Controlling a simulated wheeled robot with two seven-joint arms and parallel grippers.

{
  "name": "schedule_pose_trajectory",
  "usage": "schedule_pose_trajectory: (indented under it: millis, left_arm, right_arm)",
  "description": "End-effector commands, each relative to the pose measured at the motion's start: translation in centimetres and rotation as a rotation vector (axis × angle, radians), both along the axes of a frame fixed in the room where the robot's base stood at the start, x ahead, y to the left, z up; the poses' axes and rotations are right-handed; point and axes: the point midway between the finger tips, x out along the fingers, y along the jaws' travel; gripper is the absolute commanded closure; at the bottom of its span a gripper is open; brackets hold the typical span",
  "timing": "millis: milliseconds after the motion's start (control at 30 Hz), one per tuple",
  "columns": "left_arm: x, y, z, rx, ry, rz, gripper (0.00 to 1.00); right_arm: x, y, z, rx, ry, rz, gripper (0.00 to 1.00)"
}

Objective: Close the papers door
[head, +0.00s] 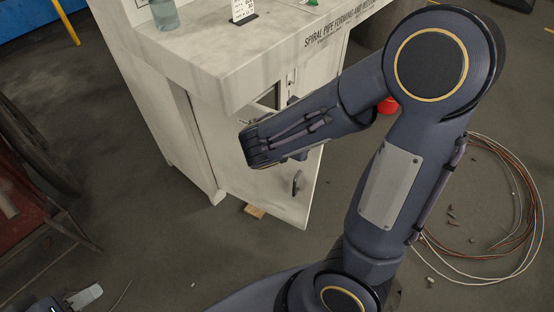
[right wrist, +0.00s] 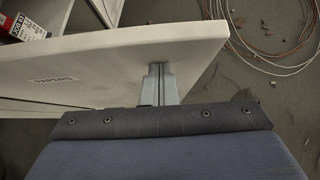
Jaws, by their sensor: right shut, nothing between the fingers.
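The papers door (head: 302,205) is a pale panel on the white cabinet (head: 192,120). It stands open, swung out from the cabinet front, with a dark handle (head: 297,182) on its face. In the right wrist view the door (right wrist: 110,62) crosses the picture, with small lettering on it. My right gripper (right wrist: 157,68) is shut and empty, its fingertips at the door's face; I cannot tell if they touch. In the head view my right wrist hides those fingers and part of the door. My left gripper (head: 85,297) shows only partly at the bottom left.
A red and white box (right wrist: 24,27) sits inside the cabinet. A glass jar (head: 165,14) and a small sign (head: 243,10) stand on the worktop. Coiled cable (head: 520,215) lies on the floor at right. A wooden block (head: 254,212) lies near the door.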

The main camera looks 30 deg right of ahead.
Motion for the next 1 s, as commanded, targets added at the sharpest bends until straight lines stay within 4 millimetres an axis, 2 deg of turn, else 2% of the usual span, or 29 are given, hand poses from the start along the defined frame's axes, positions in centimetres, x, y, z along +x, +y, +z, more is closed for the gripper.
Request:
schedule_pose_trajectory:
  millis: [33, 200, 400, 533, 700, 1000]
  left_arm:
    - [0.0, 0.0, -0.1, 0.000, 0.000, 0.000, 0.64]
    - [0.0, 0.0, -0.3, 0.000, 0.000, 0.000, 0.64]
    - [0.0, 0.0, 0.0, 0.000, 0.000, 0.000, 0.64]
    - [0.0, 0.0, 0.4, 0.000, 0.000, 0.000, 0.64]
    - [0.0, 0.0, 0.8, 0.000, 0.000, 0.000, 0.64]
    - [0.0, 0.0, 1.1, 0.000, 0.000, 0.000, 0.64]
  right_arm:
    - [0.7, -1.9, -0.1, 0.001, -0.001, 0.026, 1.00]
    - [3.9, -6.7, -0.1, -0.002, -0.001, 0.181, 1.00]
    - [7.9, -11.0, 0.0, -0.004, 0.002, 0.343, 1.00]
    - [10.1, -12.8, 0.1, -0.003, 0.003, 0.423, 1.00]
    - [12.4, -14.2, 0.0, -0.002, 0.001, 0.420, 1.00]
    - [14.0, -15.2, 0.0, -0.001, -0.001, 0.419, 1.00]
